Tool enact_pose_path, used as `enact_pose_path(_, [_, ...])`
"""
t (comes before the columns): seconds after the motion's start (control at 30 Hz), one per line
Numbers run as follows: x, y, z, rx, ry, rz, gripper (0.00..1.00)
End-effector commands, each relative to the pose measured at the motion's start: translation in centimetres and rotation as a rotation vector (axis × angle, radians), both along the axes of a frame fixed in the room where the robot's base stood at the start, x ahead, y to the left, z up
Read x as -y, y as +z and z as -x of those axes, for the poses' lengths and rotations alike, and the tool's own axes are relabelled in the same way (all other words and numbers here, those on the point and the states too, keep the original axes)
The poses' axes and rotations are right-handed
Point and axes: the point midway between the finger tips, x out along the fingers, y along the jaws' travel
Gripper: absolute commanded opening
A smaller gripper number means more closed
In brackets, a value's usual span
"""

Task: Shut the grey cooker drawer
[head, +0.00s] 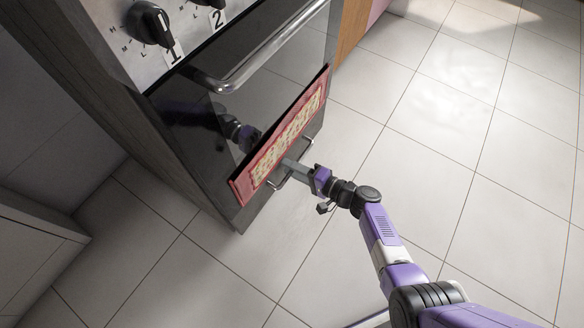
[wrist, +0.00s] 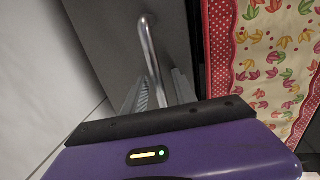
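The grey cooker drawer (wrist: 122,38) is low on the cooker's front, with a thin metal bar handle (head: 291,166). I cannot tell from the head view how far the drawer stands out. My gripper (head: 289,166) is at the handle. In the wrist view, the handle bar (wrist: 151,52) passes between the two ridged fingers. The fingers are close to the bar, but their contact with it is unclear.
The cooker's oven door (head: 225,98) is above the drawer, with a large bar handle (head: 262,55) and black knobs (head: 149,24) higher up. White tiled floor (head: 440,110) lies open to the right. A pale cabinet (head: 35,250) stands at lower left.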

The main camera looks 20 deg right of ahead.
Motion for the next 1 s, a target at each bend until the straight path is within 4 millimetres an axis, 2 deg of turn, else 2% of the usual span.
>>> enact_pose_path(0.17, [0.9,0.5,1.1,-0.001,-0.003,-0.001,0.34])
enact_pose_path(0.4, [3.2,1.3,4.3,-0.002,-0.003,-0.001,0.34])
enact_pose_path(0.53, [4.0,1.5,5.5,-0.001,-0.002,0.0,0.34])
enact_pose_path(0.7, [4.5,1.6,6.2,-0.001,-0.001,0.001,0.34])
enact_pose_path(1.0, [4.5,1.5,6.2,-0.001,0.0,0.001,0.34])
